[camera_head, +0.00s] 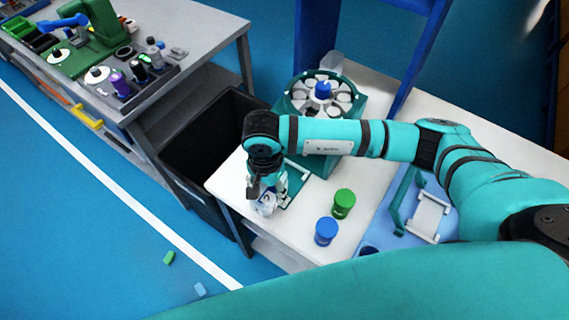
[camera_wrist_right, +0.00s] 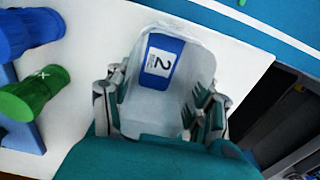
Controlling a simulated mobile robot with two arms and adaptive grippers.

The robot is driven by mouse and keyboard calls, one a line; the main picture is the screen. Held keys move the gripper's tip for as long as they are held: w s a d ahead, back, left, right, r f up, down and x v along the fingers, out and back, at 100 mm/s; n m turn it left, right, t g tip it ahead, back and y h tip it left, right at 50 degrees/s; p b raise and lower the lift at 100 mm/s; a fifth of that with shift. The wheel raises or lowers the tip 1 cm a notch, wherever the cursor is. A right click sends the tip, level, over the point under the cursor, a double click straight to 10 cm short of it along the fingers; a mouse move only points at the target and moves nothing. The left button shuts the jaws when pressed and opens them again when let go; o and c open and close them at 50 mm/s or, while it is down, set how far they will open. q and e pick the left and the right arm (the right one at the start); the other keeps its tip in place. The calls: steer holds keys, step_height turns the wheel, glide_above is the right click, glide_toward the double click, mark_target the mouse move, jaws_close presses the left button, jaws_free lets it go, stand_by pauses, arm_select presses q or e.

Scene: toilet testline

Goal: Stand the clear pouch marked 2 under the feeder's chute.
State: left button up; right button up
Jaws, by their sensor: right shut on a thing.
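The clear pouch marked 2 (camera_head: 266,208) is at the left edge of the white table, below my right gripper (camera_head: 267,191). The feeder (camera_head: 335,165) is a teal box with a round tray of white cups and a blue knob on top, just behind my arm. Its chute is mostly hidden by my forearm. My left gripper is not in view.
A green jar (camera_head: 343,203) and a blue jar (camera_head: 326,232) stand on the white table (camera_head: 300,218), right of the pouch. A blue tray (camera_head: 385,228) with a white-and-green frame lies farther right. A black bin (camera_head: 205,150) stands beyond the table's left edge.

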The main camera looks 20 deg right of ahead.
steer(key=w+d+p, duration=0.1)
steer(key=w+d, duration=0.1)
steer(key=d, duration=0.1)
steer(key=shift+w+d+r, duration=0.1)
steer(key=shift+w+d, duration=0.05)
steer(key=shift+w, duration=0.25)
steer(key=shift+w+d+p, duration=0.7)
steer(key=shift+w+d, duration=0.15)
steer(key=shift+d, duration=0.3)
steer(key=shift+f+p, duration=0.3)
steer(key=shift+f, duration=0.5)
steer(key=shift+c, duration=0.9)
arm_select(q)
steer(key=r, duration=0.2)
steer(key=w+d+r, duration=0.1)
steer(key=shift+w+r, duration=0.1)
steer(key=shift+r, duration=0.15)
arm_select(e)
steer(key=shift+s+a+f, duration=0.1)
steer(key=o, duration=1.2)
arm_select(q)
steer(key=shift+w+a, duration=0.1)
